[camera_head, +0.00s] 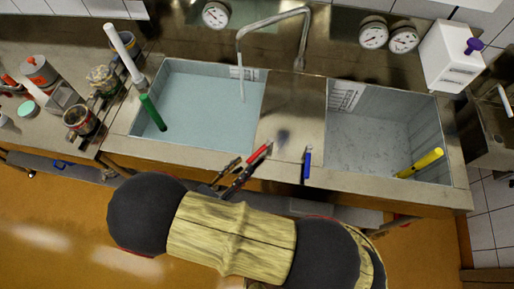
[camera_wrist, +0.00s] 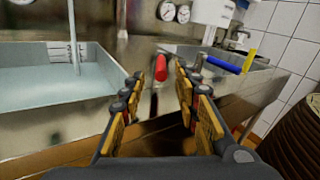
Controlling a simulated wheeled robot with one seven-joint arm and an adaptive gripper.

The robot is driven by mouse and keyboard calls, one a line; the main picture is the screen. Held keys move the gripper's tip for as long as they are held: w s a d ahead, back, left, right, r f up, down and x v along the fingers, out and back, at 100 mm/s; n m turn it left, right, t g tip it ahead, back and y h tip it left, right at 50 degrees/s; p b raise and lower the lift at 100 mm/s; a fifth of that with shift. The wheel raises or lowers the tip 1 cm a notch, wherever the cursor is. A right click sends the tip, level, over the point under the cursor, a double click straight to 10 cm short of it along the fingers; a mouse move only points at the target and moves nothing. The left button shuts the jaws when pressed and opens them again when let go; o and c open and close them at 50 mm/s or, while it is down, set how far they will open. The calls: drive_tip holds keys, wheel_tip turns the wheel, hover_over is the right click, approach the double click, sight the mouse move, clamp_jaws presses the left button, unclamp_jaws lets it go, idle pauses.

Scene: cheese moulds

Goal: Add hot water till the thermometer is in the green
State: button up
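My gripper (camera_head: 236,172) is at the front of the sink counter. In the wrist view my gripper (camera_wrist: 160,85) has its fingers apart with nothing between the tips. A red lever (camera_head: 260,153) lies just past the fingertips and shows as a red end (camera_wrist: 161,68) in the wrist view. A blue lever (camera_head: 308,163) is to its right. The left basin (camera_head: 205,105) holds pale water. A tap (camera_head: 270,22) reaches over it, and a pale vertical column (camera_head: 242,85) drops below its spout. Round dials hang behind: left dial (camera_head: 215,14), middle dial (camera_head: 373,36), right dial (camera_head: 404,40). Their readings are too small to tell.
A yellow bar (camera_head: 420,163) lies across the front right of the right basin (camera_head: 375,125). A white box (camera_head: 448,58) is on the wall. Jars and cans (camera_head: 80,118) crowd the left counter.

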sight(257, 153)
drive_tip(key=x, duration=0.7)
drive_tip(key=shift+w+d+b, duration=0.25)
drive_tip(key=shift+b, duration=0.15)
drive_tip(key=c, duration=0.8)
clamp_jaws()
